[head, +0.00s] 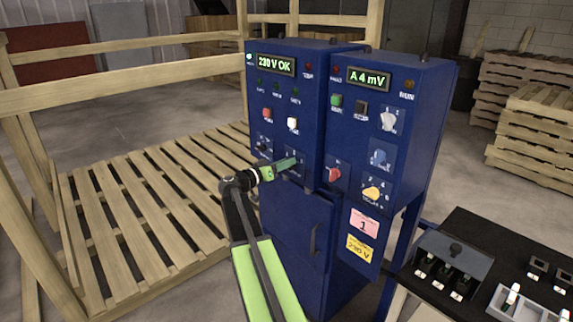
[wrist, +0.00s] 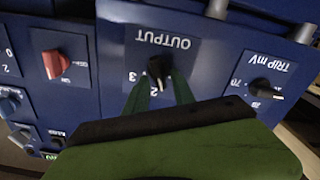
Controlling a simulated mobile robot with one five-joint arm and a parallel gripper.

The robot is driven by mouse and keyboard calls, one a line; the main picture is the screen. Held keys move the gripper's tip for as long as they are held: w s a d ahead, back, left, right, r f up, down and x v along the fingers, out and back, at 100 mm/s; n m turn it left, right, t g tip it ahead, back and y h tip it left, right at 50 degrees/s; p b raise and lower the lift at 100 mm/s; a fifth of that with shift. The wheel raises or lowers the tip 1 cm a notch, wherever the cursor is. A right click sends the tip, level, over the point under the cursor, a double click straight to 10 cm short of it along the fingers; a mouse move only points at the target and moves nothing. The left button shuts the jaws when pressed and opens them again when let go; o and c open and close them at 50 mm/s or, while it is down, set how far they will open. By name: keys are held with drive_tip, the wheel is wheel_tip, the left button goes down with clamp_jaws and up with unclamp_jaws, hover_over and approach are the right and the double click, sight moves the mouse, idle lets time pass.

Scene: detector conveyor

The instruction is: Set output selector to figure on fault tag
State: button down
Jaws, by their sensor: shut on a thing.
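The output selector (wrist: 158,66) is a black knob on a plate lettered OUTPUT, which appears upside down in the wrist view. Figures 2 and 3 show beside it; its other figures are hidden by my fingers. My gripper (wrist: 160,86) is shut on this knob. In the head view my gripper (head: 292,163) reaches the lower front of the left blue cabinet and hides the knob. A pink tag (head: 364,224) with a figure that looks like 1 and a yellow tag (head: 359,248) with unclear lettering hang on the right cabinet. I cannot tell which is the fault tag.
A TRIP mV dial (wrist: 262,88) and a red knob (wrist: 54,64) flank the selector. The left cabinet display (head: 275,65) reads 230 V OK; the right display (head: 369,78) reads A 4 mV. A black bench (head: 490,235) with switches stands front right.

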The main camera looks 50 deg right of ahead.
drive_tip(key=shift+w+f+n, duration=0.1)
drive_tip(key=shift+f+n, duration=0.1)
drive_tip(key=shift+n, duration=1.6)
drive_tip(key=shift+w+f+n, duration=0.1)
drive_tip(key=shift+f+n, duration=0.05)
drive_tip(key=shift+n, duration=1.65)
drive_tip(key=c, duration=1.4)
unclamp_jaws()
drive_tip(key=shift+c, duration=0.2)
drive_tip(key=shift+w, duration=0.1)
drive_tip(key=w+a, duration=0.1)
drive_tip(key=a, duration=1.6)
drive_tip(key=shift+a, duration=0.25)
drive_tip(key=shift+w+r, duration=0.1)
